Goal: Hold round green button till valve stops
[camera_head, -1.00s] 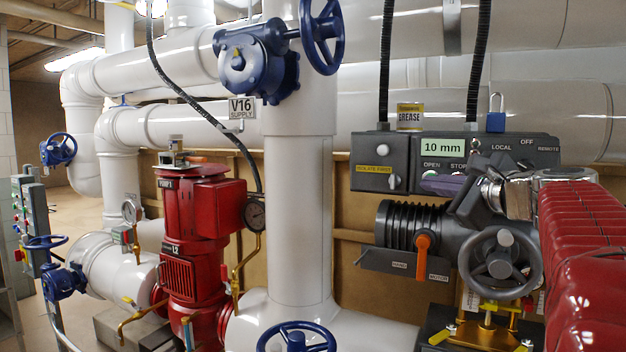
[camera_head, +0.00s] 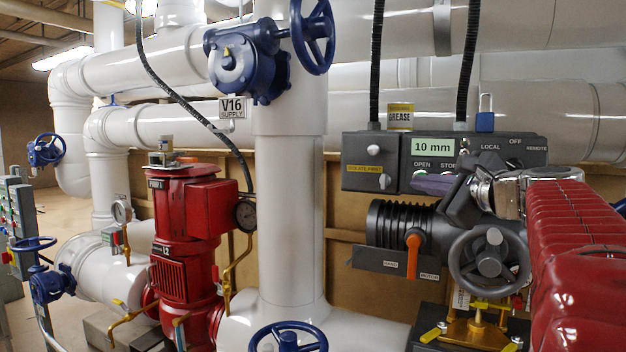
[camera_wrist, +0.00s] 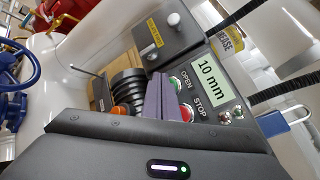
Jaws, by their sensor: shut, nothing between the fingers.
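The round green button (camera_wrist: 176,85) sits under the OPEN label on the grey control box (camera_head: 455,150). It shows partly in the wrist view, right beside my gripper's purple fingertips. My gripper (camera_wrist: 162,92) is shut with nothing between its fingers. In the head view the fingertips (camera_head: 433,183) cover the area just below the OPEN and STOP labels and largely hide the buttons. I cannot tell whether they touch the green button. The red STOP button (camera_wrist: 187,113) lies just beside the green one. The display (camera_head: 433,146) reads 10 mm.
The valve actuator has a grey handwheel (camera_head: 488,257) and an orange lever (camera_head: 413,255) below the box. A blue padlock (camera_head: 485,116) and a grease can (camera_head: 400,116) are on top. A white vertical pipe (camera_head: 290,220) and red pump (camera_head: 183,230) stand left.

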